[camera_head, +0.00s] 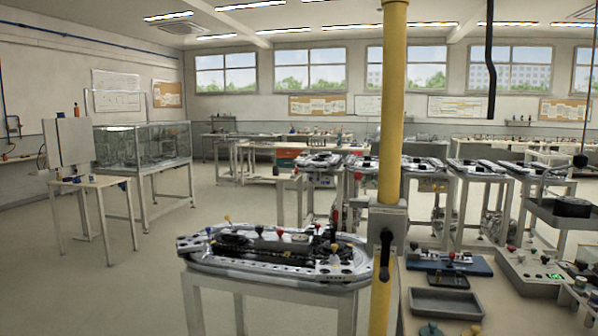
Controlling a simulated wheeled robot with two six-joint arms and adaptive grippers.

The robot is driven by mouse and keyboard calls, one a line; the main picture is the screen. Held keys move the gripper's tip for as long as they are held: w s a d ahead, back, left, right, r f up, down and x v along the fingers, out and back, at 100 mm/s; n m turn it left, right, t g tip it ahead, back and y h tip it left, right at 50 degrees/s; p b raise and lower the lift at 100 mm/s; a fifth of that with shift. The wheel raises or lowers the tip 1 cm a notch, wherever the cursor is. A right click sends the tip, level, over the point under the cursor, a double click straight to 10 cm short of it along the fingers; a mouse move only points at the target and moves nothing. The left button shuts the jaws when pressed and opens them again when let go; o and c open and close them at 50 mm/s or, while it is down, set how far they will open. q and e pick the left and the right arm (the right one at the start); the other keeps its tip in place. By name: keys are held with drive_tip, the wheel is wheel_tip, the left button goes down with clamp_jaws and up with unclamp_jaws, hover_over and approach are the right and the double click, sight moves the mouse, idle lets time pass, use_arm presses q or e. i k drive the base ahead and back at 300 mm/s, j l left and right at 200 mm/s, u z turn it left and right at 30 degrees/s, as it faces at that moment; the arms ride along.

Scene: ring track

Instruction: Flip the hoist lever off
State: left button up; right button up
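A yellow post (393,110) stands upright right of the middle. A grey box (398,218) is fixed to it, with a black lever (385,258) on its front. I take this to be the hoist lever. Its handle points straight down from the pivot near the box's lower part. Any on or off marking is too small to read. Neither of my grippers shows in this view, and nothing touches the lever.
A metal table with an oval ring track (280,268) stands left of the post. On the right, a bench holds a grey tray (447,302), a blue plate (449,264) and a control panel (536,270). A dark tray (566,222) stands above it. Open floor lies at left.

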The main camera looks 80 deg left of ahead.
sight(358, 176)
drive_tip(key=u, duration=0.95)
drive_tip(key=k+u, duration=0.1)
drive_tip(key=u, duration=0.8)
drive_tip(key=k+u, duration=0.1)
drive_tip(key=u, duration=0.4)
drive_tip(key=i, duration=0.3)
